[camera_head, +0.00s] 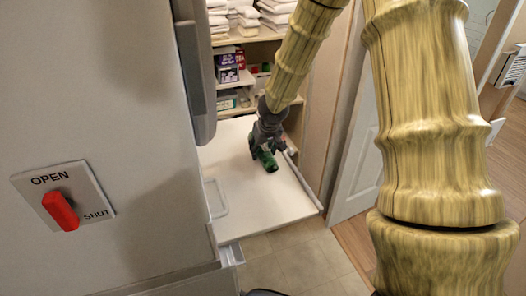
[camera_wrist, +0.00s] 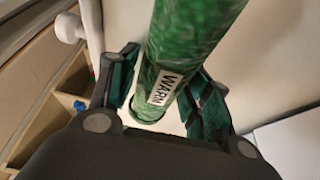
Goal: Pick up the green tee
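The green tee (camera_head: 269,164) lies on a white pull-out board (camera_head: 235,227) in the head view, right under my gripper (camera_head: 261,152). In the wrist view the tee is a green cylinder (camera_wrist: 178,55) with a white label reading "WARM". It runs from the top edge down between the two fingers of my gripper (camera_wrist: 165,92). A pale gap shows between the left finger and the tee. The right finger is close beside it; I cannot tell whether they touch. The fingers stand apart around the tee. Its far end is out of the wrist view.
Shelves with white folded towels (camera_head: 277,18) and boxes (camera_head: 227,66) stand behind the board. A grey panel with a red OPEN/SHUT handle (camera_head: 61,211) fills the left. A white door (camera_head: 357,157) is at right. Most of the board is clear.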

